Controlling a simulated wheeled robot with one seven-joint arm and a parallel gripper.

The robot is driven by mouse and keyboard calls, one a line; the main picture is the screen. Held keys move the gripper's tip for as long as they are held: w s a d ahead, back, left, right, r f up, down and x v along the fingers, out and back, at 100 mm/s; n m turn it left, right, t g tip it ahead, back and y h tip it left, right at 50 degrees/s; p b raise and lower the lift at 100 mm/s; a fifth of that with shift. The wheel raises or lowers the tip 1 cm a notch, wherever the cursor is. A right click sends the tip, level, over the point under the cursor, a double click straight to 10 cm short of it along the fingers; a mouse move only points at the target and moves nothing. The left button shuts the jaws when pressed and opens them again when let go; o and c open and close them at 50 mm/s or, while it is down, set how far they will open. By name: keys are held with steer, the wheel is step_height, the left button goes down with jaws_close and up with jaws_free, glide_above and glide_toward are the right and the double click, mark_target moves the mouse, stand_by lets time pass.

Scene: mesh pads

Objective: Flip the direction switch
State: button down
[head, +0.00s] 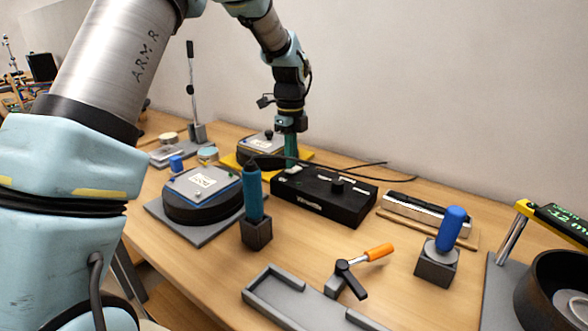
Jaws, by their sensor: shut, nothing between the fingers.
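A black control box (318,207) lies on the wooden table in the middle of the head view. It has a dark round knob (337,186) and several small pale labels on top. My gripper (291,158) points down over the box's back left part, its teal fingers shut and empty. The fingertips are at or just above the box top; I cannot tell whether they touch it. The direction switch cannot be made out; the fingers may hide it.
A round black device with a grey top (202,190) stands left of the box. A teal-handled tool (253,195) stands upright in front. A blue-handled tool (450,230), an orange-handled clamp (379,252) and a grey tray (290,300) are nearer. A cable (370,164) runs behind the box.

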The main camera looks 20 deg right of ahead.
steer(key=shift+f, duration=0.5)
stand_by(0.3)
step_height(320, 180, up, 7)
steer(key=p, duration=0.5)
steer(key=shift+p, duration=0.3)
stand_by(0.3)
steer(key=a+r+n, duration=0.1)
steer(key=a+n, duration=1.2)
steer(key=a, duration=0.7)
steer(key=s+a+n, duration=0.5)
steer(key=a+n, duration=0.3)
steer(key=s+a+n+t, duration=0.1)
steer(key=s+a+n, duration=0.5)
steer(key=a+n, duration=0.2)
steer(key=shift+a+f+t, duration=0.3)
steer(key=shift+a+f, duration=0.05)
steer(key=shift+f, duration=0.05)
